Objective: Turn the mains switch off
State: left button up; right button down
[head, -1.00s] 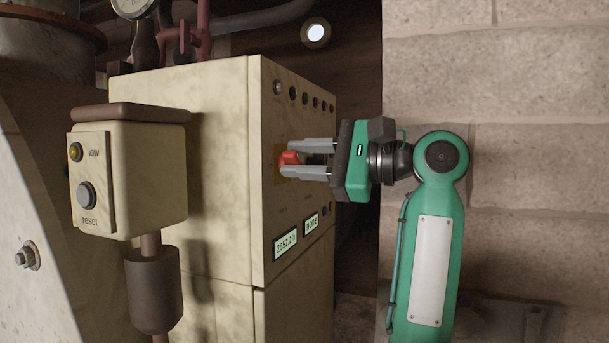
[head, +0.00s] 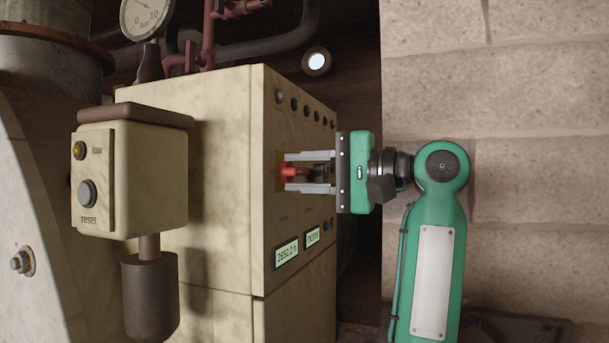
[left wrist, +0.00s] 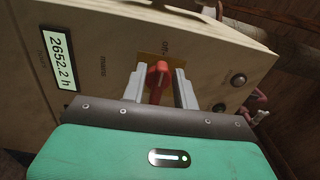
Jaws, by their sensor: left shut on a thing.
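The mains switch is a red rotary knob (head: 287,173) on a yellow plate, on the narrow front of the cream cabinet (head: 262,225). My left gripper (head: 290,172) is shut on the red knob, one finger on either side of it. In the left wrist view the red handle (left wrist: 157,80) stands between the two grey fingers (left wrist: 160,74), over the yellow plate (left wrist: 148,62). Lettering that looks like "Off" is beside the plate, and "mains" is on the panel nearby. The fingers partly hide the knob and its markings. My right gripper is not in view.
A row of small dark buttons or lamps (head: 306,109) runs above the switch. Two displays (head: 286,252) sit below it. A box with a reset button (head: 87,193) stands in front at left. A pressure gauge (head: 147,14) is at the top. A block wall (head: 540,150) is at right.

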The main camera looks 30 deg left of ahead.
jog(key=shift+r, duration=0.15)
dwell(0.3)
pick_arm(q)
jog(key=o, duration=0.6)
jog(key=shift+a, duration=0.15)
